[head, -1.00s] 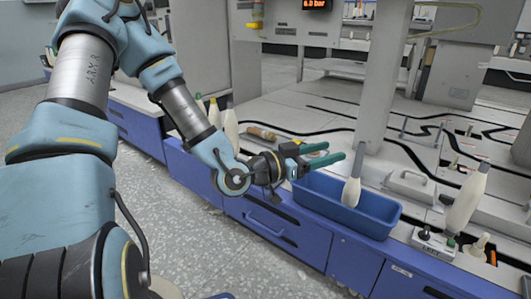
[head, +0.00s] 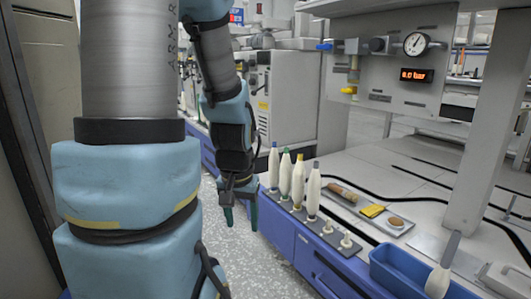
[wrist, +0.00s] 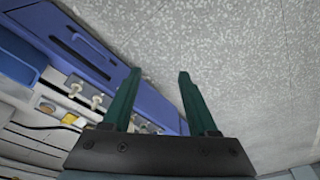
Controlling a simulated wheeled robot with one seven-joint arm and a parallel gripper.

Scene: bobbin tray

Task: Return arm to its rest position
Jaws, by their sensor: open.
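My gripper (head: 241,215) hangs pointing down over the aisle floor, to the left of the purple bench edge in the head view. Its two green fingers are apart with nothing between them. In the wrist view my gripper (wrist: 158,100) is also open and empty, with the speckled floor and the purple bench front beyond the fingers. My arm is bent, with the forearm hanging down in the middle of the head view.
Several white bobbins (head: 298,182) stand upright in a row along the bench edge. A blue tray (head: 385,268) sits at lower right with a bobbin (head: 437,281) in it. The aisle floor (head: 240,262) is clear.

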